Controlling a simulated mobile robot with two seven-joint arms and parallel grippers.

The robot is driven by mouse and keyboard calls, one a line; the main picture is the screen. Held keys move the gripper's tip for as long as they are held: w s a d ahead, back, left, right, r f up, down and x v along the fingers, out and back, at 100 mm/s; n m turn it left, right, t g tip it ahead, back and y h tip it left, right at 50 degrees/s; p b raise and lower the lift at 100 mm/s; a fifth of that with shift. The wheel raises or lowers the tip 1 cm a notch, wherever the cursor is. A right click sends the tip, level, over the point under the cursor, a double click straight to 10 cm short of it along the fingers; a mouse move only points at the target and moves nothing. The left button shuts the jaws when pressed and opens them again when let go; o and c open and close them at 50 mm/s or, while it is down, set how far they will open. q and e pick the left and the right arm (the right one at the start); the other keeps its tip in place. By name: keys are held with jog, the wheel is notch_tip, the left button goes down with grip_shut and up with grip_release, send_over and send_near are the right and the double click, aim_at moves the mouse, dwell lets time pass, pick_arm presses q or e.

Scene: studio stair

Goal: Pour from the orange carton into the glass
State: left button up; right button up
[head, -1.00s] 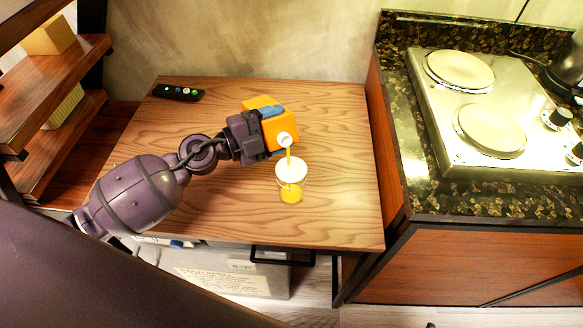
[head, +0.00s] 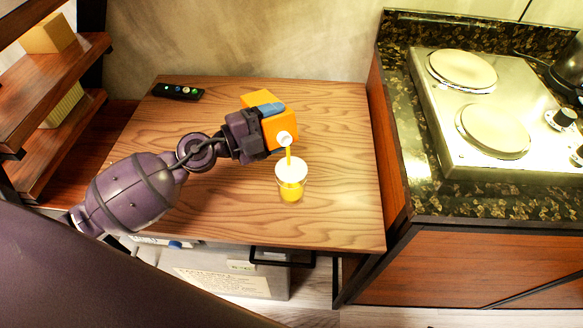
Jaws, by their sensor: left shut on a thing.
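The orange carton (head: 278,130) is tilted on its side above the wooden table, its white spout (head: 285,138) pointing down and toward the glass. My left gripper (head: 262,122) is shut on the carton and holds it in the air. A yellow-orange stream (head: 289,156) runs from the spout into the glass. The glass (head: 291,178) stands upright on the table below the spout, with yellow liquid in its lower part. Part of the carton is hidden behind the gripper. My right gripper is not in view.
A black remote (head: 178,92) lies at the table's back left. The wooden table (head: 335,205) is clear around the glass. A counter with a two-plate stove (head: 490,110) stands to the right, and wooden shelves (head: 55,120) stand at the left.

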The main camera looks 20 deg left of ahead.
pick_arm(q)
jog(key=shift+r, duration=0.25)
dwell(0.5)
jog(key=shift+s+d+r+m+p, duration=0.15)
jog(key=shift+s+d+m+p, duration=0.2)
jog(key=shift+m+p, duration=0.35)
dwell(1.4)
dwell(0.6)
